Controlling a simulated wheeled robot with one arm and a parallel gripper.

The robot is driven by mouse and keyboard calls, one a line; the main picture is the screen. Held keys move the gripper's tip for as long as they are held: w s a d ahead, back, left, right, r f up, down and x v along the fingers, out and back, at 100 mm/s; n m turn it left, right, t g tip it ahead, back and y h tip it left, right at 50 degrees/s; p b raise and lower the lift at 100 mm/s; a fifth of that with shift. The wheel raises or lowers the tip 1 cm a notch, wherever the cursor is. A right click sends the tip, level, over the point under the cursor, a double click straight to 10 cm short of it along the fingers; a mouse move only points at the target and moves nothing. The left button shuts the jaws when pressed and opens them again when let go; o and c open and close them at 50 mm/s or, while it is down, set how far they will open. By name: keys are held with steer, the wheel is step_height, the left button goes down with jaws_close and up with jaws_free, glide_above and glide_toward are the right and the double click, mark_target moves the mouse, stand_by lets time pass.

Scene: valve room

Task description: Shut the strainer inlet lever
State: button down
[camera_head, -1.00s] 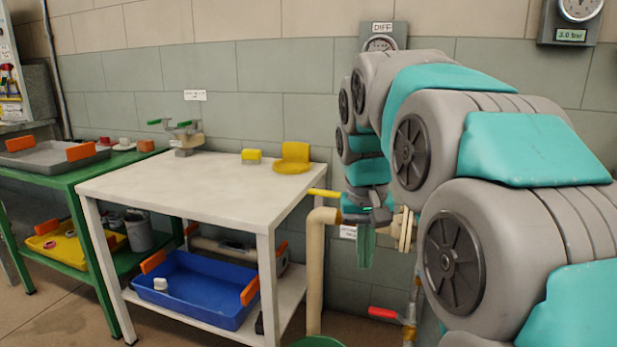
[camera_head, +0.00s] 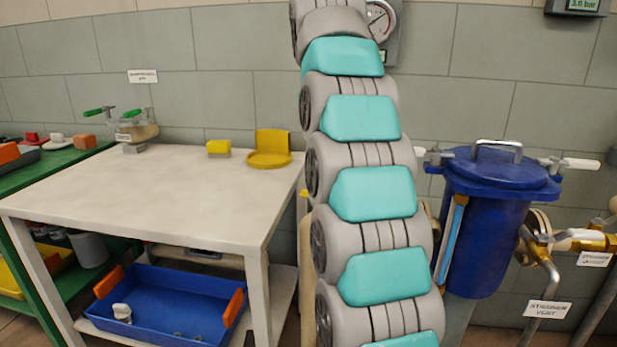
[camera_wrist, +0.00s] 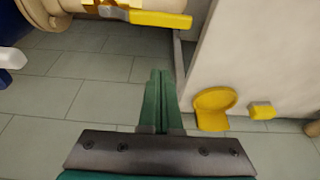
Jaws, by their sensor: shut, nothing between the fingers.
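The lever with a yellow grip (camera_wrist: 160,18) is at the top of the wrist view. It reaches right from a brass valve body (camera_wrist: 88,5) on a beige pipe (camera_wrist: 38,14), roughly in line with that body. My gripper (camera_wrist: 160,76) has green fingers that are together and empty. The fingertips are below the yellow grip in the picture, with a visible gap. In the head view my arm hides the gripper and nearly all of the lever. The blue strainer vessel (camera_head: 487,225) stands right of my arm.
A white table (camera_head: 150,195) is left of my arm, with a yellow holder (camera_head: 270,158) and a yellow block (camera_head: 218,148) on top. A blue tray (camera_head: 165,305) sits on its lower shelf. Outlet and vent pipes (camera_head: 548,270) crowd the strainer's right side.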

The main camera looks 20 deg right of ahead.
steer(key=shift+w+r, duration=0.1)
steer(key=shift+w, duration=0.05)
steer(key=shift+s+a+f, duration=0.1)
steer(key=shift+s+f, duration=0.1)
steer(key=shift+f, duration=2.15)
steer(key=shift+s+a+f, duration=0.1)
steer(key=shift+s+f, duration=0.05)
steer(key=shift+f, duration=2.2)
steer(key=shift+s, duration=0.1)
